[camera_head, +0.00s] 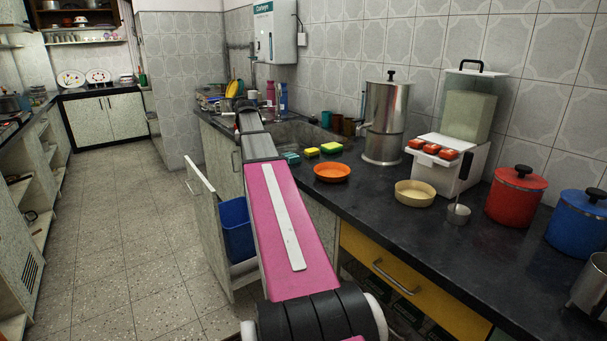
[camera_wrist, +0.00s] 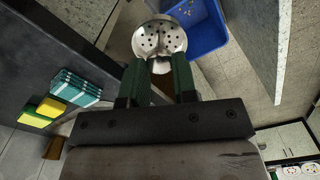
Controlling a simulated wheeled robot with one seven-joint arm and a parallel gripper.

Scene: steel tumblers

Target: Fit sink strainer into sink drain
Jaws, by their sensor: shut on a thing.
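My gripper (camera_wrist: 160,64) is shut on the sink strainer (camera_wrist: 160,38), a round, shiny metal disc with small holes. In the wrist view the strainer sticks out past the green fingertips, in front of the floor and beside a blue bin. In the head view my arm reaches forward along the counter's front edge; the strainer cannot be made out there. The sink (camera_head: 298,133) is a dark basin set in the counter, right of my arm's far end. Its drain is hidden in both views.
Teal sponges (camera_head: 291,158) and yellow sponges (camera_head: 331,148) lie by the sink, near an orange bowl (camera_head: 332,172). A steel water filter (camera_head: 385,120) stands behind. Below, an open cabinet door (camera_head: 207,215) and the blue bin (camera_head: 237,230) stick out from the counter.

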